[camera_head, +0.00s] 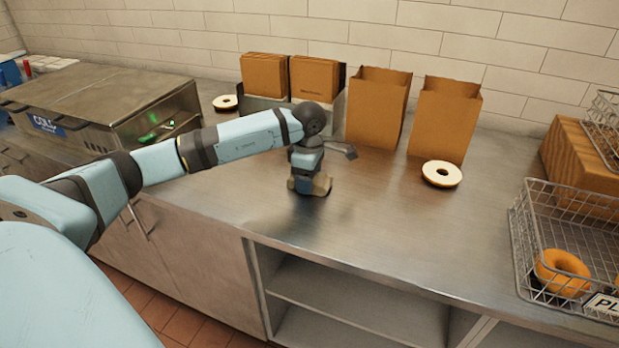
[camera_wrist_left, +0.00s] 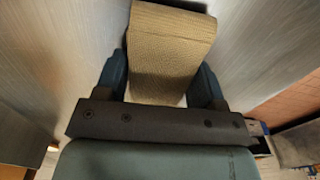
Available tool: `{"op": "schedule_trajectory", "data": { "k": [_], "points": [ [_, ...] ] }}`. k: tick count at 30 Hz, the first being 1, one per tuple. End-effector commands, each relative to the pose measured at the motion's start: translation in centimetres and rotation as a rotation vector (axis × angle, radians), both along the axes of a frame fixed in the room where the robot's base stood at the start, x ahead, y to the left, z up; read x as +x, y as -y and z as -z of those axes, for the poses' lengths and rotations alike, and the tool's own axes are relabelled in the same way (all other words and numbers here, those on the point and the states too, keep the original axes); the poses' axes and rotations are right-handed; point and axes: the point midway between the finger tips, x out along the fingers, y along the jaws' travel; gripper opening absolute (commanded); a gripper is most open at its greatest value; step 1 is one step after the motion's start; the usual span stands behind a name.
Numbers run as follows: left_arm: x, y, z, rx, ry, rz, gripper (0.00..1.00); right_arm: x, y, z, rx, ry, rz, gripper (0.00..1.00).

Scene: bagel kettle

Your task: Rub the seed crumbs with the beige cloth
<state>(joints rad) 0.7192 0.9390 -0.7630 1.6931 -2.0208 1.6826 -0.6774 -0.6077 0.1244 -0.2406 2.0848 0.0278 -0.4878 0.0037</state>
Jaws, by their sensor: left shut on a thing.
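My left gripper (camera_head: 309,186) points down at the steel counter, left of its middle. It is shut on the beige cloth (camera_head: 322,184), which shows as a small tan patch low by the fingers. In the left wrist view the cloth (camera_wrist_left: 168,55) is a textured beige piece between the two fingers of my left gripper (camera_wrist_left: 165,85). It reaches out past the fingertips and seems to be at or just above the counter; contact is hard to tell. I cannot make out seed crumbs in either view. My right gripper is not in view.
Two open paper bags (camera_head: 445,118) and a rack of folded bags (camera_head: 290,78) stand at the back wall. A cut bagel (camera_head: 442,174) lies on the counter. A wire basket (camera_head: 528,232) holds a bagel (camera_head: 562,272). A steel case (camera_head: 95,92) is at left.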

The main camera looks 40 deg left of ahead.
Motion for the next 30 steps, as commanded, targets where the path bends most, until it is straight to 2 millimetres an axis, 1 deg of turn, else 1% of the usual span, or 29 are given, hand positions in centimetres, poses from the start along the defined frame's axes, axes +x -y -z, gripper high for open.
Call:
{"op": "schedule_trajectory", "data": {
  "k": [1, 2, 18, 23, 30],
  "points": [
    [0.1, -0.3, -1.6, 0.002, 0.005, -0.003, 0.44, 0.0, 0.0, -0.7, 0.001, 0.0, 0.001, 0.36],
    [0.1, -0.4, -2.4, 0.002, 0.007, -0.003, 0.44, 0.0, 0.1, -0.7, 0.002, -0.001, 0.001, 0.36],
    [-0.3, -1.8, -7.0, 0.001, 0.003, -0.016, 0.44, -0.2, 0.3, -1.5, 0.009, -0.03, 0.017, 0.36],
    [-0.3, -2.0, -7.9, 0.001, 0.003, -0.019, 0.44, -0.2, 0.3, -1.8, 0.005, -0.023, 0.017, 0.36],
    [-0.3, -2.1, -8.0, 0.001, 0.002, -0.02, 0.44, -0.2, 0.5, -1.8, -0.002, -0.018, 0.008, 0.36]
  ]
}}
